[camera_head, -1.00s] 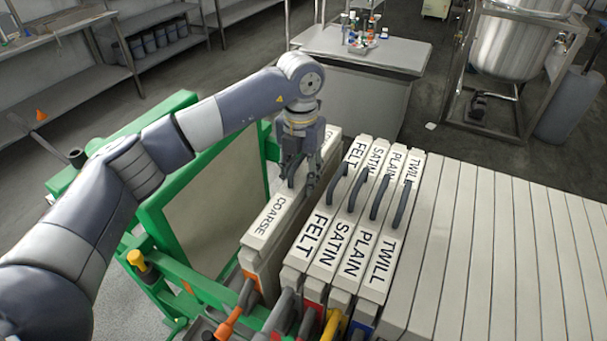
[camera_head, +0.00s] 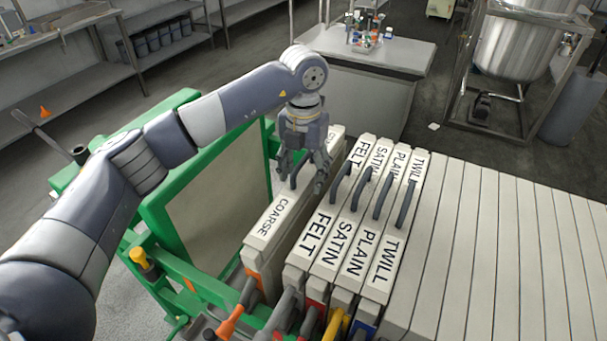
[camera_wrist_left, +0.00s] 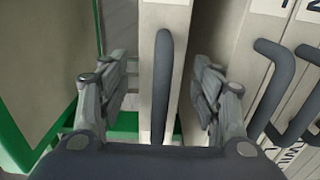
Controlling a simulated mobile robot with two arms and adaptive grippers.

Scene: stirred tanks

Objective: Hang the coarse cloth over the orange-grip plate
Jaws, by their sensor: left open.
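The plate labelled COARSE (camera_head: 271,222) stands upright at the left end of the row of plates, with a grey handle on top. An orange grip (camera_head: 229,322) sticks out at its front end. My left gripper (camera_head: 303,182) is open above the COARSE plate, pointing down. In the left wrist view the dark handle (camera_wrist_left: 162,85) runs between the two open fingers (camera_wrist_left: 155,92), apart from both. I cannot make out a separate coarse cloth. My right gripper is not in view.
Plates labelled FELT (camera_head: 318,235), SATIN (camera_head: 342,247), PLAIN (camera_head: 360,257) and TWILL (camera_head: 385,262) stand close on the right, with blank plates beyond. A green frame (camera_head: 160,225) stands left, with a gap before the COARSE plate. A table (camera_head: 365,60) and tank are behind.

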